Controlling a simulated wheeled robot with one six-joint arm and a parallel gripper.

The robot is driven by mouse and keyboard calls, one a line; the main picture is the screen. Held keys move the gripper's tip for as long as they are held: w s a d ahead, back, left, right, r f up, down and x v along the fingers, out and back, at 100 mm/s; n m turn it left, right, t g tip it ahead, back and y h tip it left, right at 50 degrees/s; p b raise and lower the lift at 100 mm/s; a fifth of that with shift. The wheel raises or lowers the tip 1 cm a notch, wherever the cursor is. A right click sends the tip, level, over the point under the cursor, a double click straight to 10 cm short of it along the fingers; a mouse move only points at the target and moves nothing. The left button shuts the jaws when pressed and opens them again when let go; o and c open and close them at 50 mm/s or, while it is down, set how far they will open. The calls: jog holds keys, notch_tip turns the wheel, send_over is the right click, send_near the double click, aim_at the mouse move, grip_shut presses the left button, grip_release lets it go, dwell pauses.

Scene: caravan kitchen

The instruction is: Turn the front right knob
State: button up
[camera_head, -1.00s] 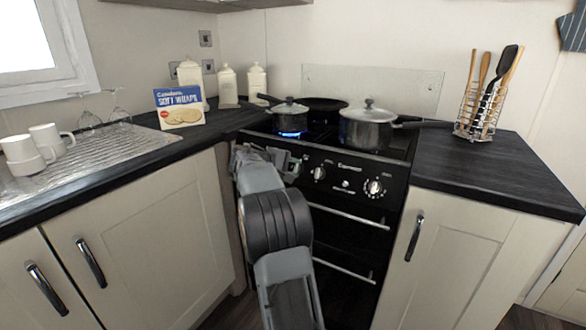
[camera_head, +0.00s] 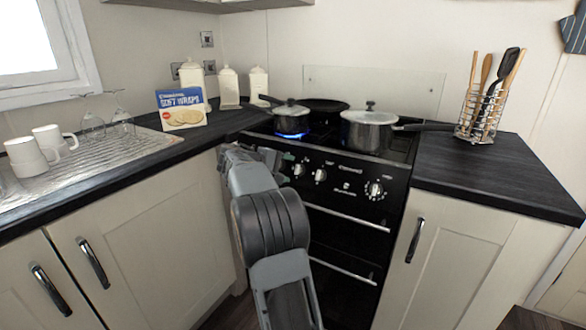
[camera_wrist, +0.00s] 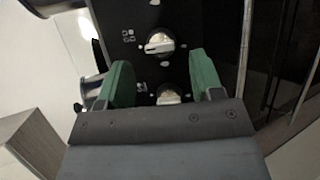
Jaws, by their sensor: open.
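The black stove's control panel carries a left knob (camera_head: 299,170), a middle knob (camera_head: 320,175) and a larger right knob (camera_head: 374,189). I cannot tell from markings which is the front right knob. My gripper (camera_head: 284,162) is at the left end of the panel, mostly hidden behind my arm. In the wrist view, my gripper (camera_wrist: 160,62) has its green fingers apart and empty. One silver knob (camera_wrist: 168,95) lies between the fingers in the picture, partly hidden by the gripper body. Another knob (camera_wrist: 159,45) shows beyond the fingertips. Contact is not visible.
A small pot (camera_head: 291,117) sits over a lit blue flame at the front left; a larger lidded pot (camera_head: 367,131) stands to the right. Oven door handles (camera_head: 346,217) lie below the knobs. Counters with cabinets flank the stove. A utensil rack (camera_head: 483,115) stands on the right counter.

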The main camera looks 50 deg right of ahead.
jog(key=p+v, duration=0.2)
jog(key=v, duration=0.8)
jog(key=shift+f, duration=0.1)
